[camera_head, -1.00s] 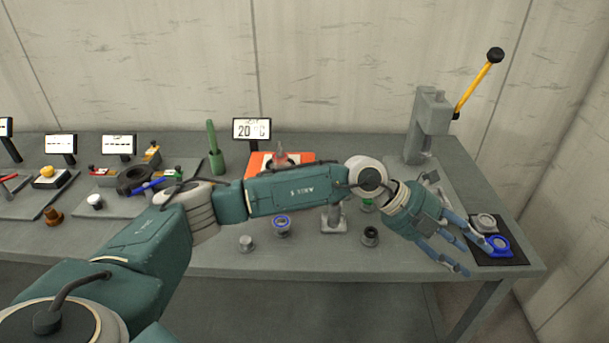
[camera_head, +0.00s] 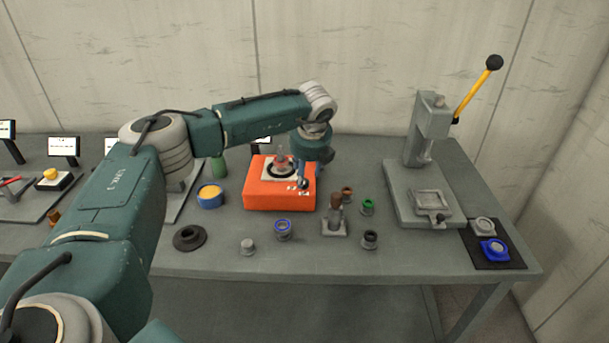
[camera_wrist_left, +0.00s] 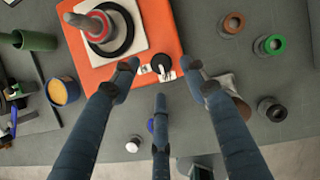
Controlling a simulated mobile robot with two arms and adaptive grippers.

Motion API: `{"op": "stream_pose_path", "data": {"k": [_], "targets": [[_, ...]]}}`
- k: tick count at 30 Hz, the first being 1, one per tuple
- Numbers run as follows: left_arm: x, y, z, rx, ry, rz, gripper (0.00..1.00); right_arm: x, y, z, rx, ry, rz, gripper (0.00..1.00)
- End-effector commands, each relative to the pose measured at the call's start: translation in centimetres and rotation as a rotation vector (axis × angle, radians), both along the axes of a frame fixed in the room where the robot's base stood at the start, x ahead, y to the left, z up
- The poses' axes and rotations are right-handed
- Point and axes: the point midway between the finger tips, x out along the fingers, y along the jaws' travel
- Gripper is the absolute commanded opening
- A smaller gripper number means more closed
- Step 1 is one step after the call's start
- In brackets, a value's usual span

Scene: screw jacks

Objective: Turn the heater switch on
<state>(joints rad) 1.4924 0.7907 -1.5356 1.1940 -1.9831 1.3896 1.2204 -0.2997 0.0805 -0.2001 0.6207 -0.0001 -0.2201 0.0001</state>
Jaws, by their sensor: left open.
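The heater is an orange box (camera_head: 262,196) on the table, with a pale plate and a black ring (camera_head: 271,173) on top. Its switch, a small black knob (camera_wrist_left: 162,64), sits near the front right corner of the orange top, between small white labels. It also shows in the head view (camera_head: 304,184). My left gripper (camera_head: 307,175) points down over this corner. In the wrist view its fingers (camera_wrist_left: 160,76) are spread around the knob, empty, and I cannot tell whether any touches it. My right gripper is not in view.
A blue-and-yellow pot (camera_head: 210,197) stands left of the heater and a green bottle (camera_head: 218,167) behind it. A brown-topped post (camera_head: 334,222) and several small rings stand in front and right. A lever press (camera_head: 433,130) stands further right.

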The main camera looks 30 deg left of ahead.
Motion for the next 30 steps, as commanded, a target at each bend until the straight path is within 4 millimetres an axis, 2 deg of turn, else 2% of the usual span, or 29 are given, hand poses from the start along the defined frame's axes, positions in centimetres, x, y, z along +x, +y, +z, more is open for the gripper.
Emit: {"op": "stream_pose_path", "data": {"k": [3, 9, 19, 25, 26, 30], "targets": [[0.5, 0.5, -1.7, 0.000, 0.003, 0.000, 0.45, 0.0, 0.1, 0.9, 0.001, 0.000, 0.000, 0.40], [1.1, 1.0, -3.6, -0.001, 0.000, -0.001, 0.45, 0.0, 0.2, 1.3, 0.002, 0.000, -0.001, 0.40], [1.2, 1.1, -4.0, -0.002, -0.002, -0.002, 0.45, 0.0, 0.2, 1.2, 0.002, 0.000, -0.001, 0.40], [1.2, 1.1, -3.9, -0.001, -0.002, -0.002, 0.05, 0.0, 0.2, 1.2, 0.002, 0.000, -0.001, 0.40], [1.2, 1.1, -3.9, -0.001, -0.002, -0.002, 0.02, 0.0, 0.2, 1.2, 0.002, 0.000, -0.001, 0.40], [1.3, 1.1, -3.9, -0.001, -0.004, -0.005, 0.02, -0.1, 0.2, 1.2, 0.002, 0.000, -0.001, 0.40]]}}
